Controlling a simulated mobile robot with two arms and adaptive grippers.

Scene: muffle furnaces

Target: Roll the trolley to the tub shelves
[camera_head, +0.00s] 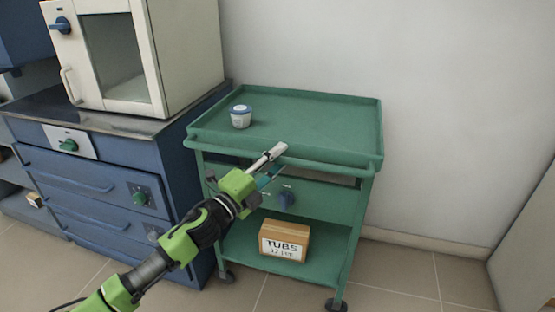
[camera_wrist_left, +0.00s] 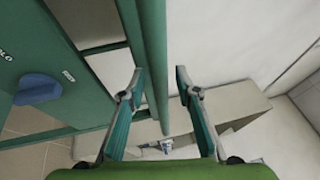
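The green trolley (camera_head: 320,105) stands against the wall, with a raised-rim top, a drawer with a blue knob, a lower shelf and castors. A rail (camera_head: 290,152) runs along its front. My left gripper (camera_head: 272,160) is at this rail, near its middle. In the left wrist view the fingers of this gripper (camera_wrist_left: 160,72) are apart, with the green rail (camera_wrist_left: 153,45) passing between or just beyond them; a gap shows beside the right finger. Contact cannot be told. My right gripper is out of view. No shelves are clearly identifiable as the tub shelves.
A blue cabinet (camera_head: 95,185) bearing a white furnace (camera_head: 185,50) is close on the left. Tiled floor (camera_head: 400,270) is clear to the right.

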